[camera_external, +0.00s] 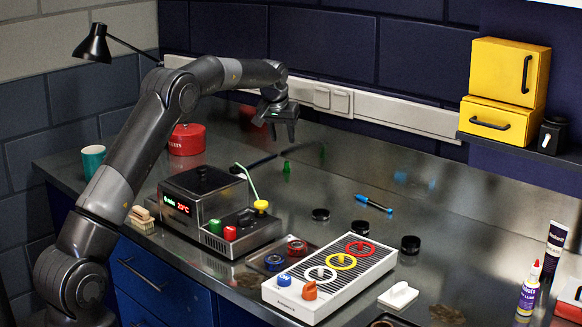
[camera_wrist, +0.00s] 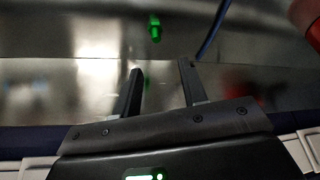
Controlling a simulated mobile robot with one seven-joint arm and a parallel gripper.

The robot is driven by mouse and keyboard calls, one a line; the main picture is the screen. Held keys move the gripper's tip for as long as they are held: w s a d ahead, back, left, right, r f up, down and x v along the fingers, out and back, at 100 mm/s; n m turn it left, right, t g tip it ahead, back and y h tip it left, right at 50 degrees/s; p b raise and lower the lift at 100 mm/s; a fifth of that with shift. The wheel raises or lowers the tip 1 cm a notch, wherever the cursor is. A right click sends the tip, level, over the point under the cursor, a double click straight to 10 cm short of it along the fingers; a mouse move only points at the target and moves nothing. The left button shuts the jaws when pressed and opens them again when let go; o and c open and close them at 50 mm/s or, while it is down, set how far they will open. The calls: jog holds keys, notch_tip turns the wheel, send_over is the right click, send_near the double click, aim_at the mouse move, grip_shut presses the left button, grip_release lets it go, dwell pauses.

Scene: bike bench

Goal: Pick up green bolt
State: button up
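The green bolt (camera_external: 286,168) stands on the steel bench behind the grey machine, small in the external view. In the wrist view the green bolt (camera_wrist: 155,28) shows near the top centre, beyond the fingertips, with a faint green reflection in the steel. My gripper (camera_external: 284,136) is above the bench, over the bolt and apart from it. In the wrist view my gripper (camera_wrist: 160,66) has its two fingers spread with nothing between them.
The grey machine (camera_external: 200,192) with a pale green lever stands in front of the bolt. A red pot (camera_external: 187,139) is at the left. A white switch box (camera_external: 345,275), black caps and a blue pen (camera_external: 373,203) lie to the right. A rail (camera_external: 400,118) runs along the wall behind.

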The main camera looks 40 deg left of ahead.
aim_at(286, 163)
jog(key=x, duration=0.4)
jog(key=shift+s+d+x, duration=0.1)
jog(key=shift+d+x, duration=0.05)
jog(key=shift+x, duration=1.2)
jog(key=shift+s+d+x, duration=0.15)
jog(key=shift+x, duration=1.2)
jog(key=shift+f, duration=0.1)
jog(key=shift+c, duration=0.6)
grip_shut()
